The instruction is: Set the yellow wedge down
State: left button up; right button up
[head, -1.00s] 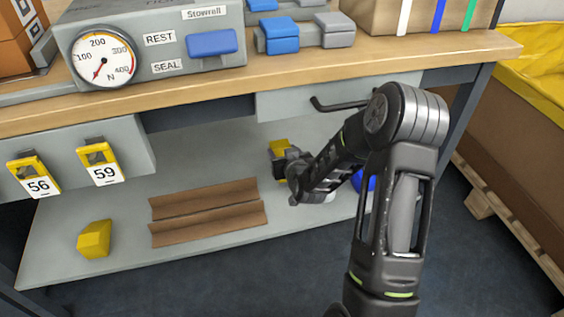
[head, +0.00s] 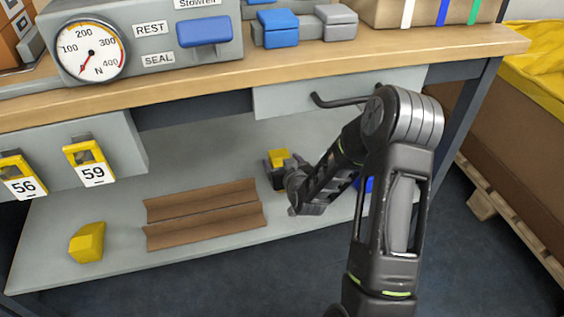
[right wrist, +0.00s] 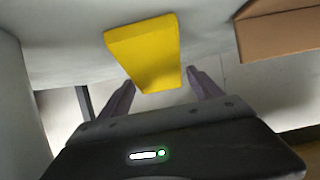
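A yellow wedge (head: 279,156) is at the back middle of the grey lower shelf (head: 200,172), partly hidden by my right gripper (head: 279,175). In the right wrist view the yellow wedge (right wrist: 146,52) lies just ahead of and between the fingertips (right wrist: 160,82). Gaps show between the wedge and both fingers, so my right gripper is open. The wedge appears to rest on the shelf, though its contact is partly hidden. Another yellow block (head: 87,242) sits at the shelf's front left. My left gripper is out of view.
A brown V-shaped trough (head: 204,214) lies on the shelf, left of my right gripper; a brown edge (right wrist: 281,30) shows in the wrist view. The wooden worktop (head: 300,62) overhangs the shelf. A dark hook handle (head: 343,103) and a blue object (head: 365,185) are near my arm.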

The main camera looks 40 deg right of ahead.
jog(key=shift+r, duration=0.15)
jog(key=shift+s+a+r, duration=0.1)
jog(key=shift+s+r, duration=0.1)
jog(key=shift+s, duration=0.05)
jog(key=p+v, duration=0.7)
jog(key=v, duration=0.4)
jog(key=shift+s, duration=0.2)
jog(key=shift+a, duration=0.1)
